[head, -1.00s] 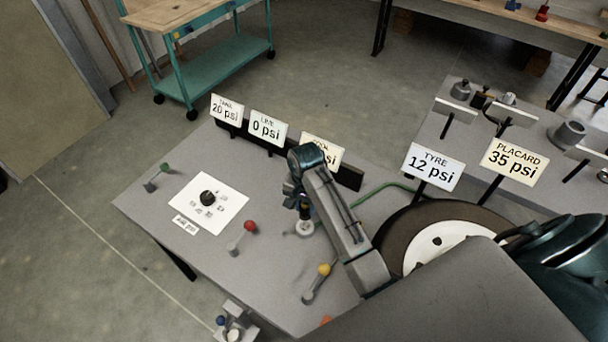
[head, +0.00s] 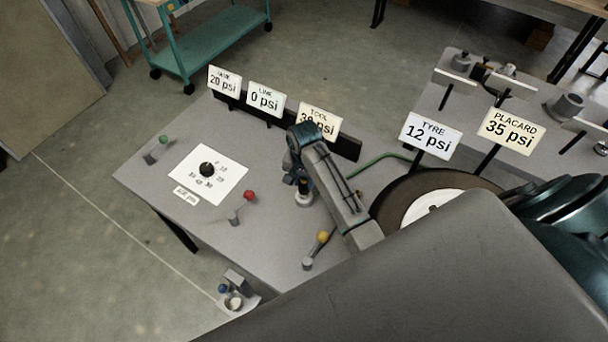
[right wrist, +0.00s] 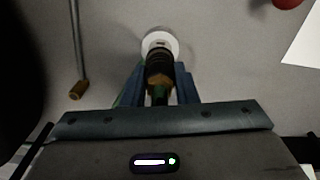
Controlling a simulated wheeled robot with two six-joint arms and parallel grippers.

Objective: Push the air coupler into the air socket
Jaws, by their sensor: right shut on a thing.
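The air coupler (right wrist: 160,68), a dark ribbed piece with a brass-coloured collar, is held in my right gripper (head: 303,182). The gripper's blue fingers (right wrist: 158,86) are closed on either side of it in the right wrist view. The air socket (head: 303,200) is a pale round fitting on the grey table, directly below the coupler. It also shows as a white ring (right wrist: 160,42) at the coupler's tip. The tip overlaps the ring; I cannot tell how deep it sits. My left gripper is not in view.
A red-knobbed lever (head: 249,196) stands left of the socket and a yellow-knobbed lever (head: 322,237) in front. Sign plates such as the LINE 0 psi sign (head: 265,99) line the back edge. A tyre (head: 395,195) lies at right. The table's left part holds a white dial card (head: 225,182).

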